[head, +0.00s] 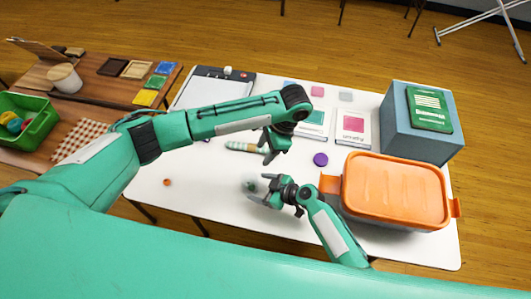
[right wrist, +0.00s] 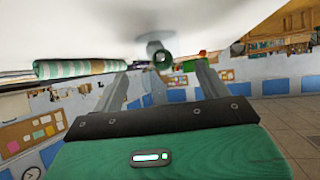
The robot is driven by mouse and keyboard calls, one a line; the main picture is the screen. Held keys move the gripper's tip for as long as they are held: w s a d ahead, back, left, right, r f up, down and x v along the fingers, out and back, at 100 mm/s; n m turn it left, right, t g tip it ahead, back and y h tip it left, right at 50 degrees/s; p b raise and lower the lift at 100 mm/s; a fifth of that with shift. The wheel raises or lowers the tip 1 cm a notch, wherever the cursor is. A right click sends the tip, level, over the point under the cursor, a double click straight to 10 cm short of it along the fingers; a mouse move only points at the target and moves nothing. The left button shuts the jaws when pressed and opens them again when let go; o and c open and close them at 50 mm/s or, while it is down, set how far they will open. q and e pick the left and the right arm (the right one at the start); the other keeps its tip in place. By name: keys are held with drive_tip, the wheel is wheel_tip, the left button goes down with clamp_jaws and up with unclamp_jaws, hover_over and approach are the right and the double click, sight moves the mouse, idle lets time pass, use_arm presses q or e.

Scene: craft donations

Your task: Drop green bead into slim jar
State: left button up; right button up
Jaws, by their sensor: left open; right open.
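A small round green thing with a dark centre, which looks like the green bead (right wrist: 163,59), shows between and beyond the fingers of my right gripper (right wrist: 160,78). Behind it is a blurred grey, see-through shape, perhaps the slim jar (right wrist: 153,46). In the head view a small pale grey-green thing (head: 250,185) lies at the open fingertips of my right gripper (head: 261,189); bead and jar cannot be told apart there. My left gripper (head: 268,148) is open and empty above the table, pointing down near a striped roll (head: 240,147).
A purple disc (head: 320,159) and an orange bead (head: 166,182) lie on the white table (head: 215,190). An orange-lidded box (head: 395,190) and a blue-grey box (head: 405,135) fill the right side. Boxes or books (head: 353,127) lie at the back. The table's front left is mostly clear.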

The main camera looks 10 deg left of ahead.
drive_tip(key=b+v, duration=0.2)
drive_tip(key=v, duration=0.7)
drive_tip(key=shift+d, duration=0.3)
drive_tip(key=shift+s+r, duration=0.15)
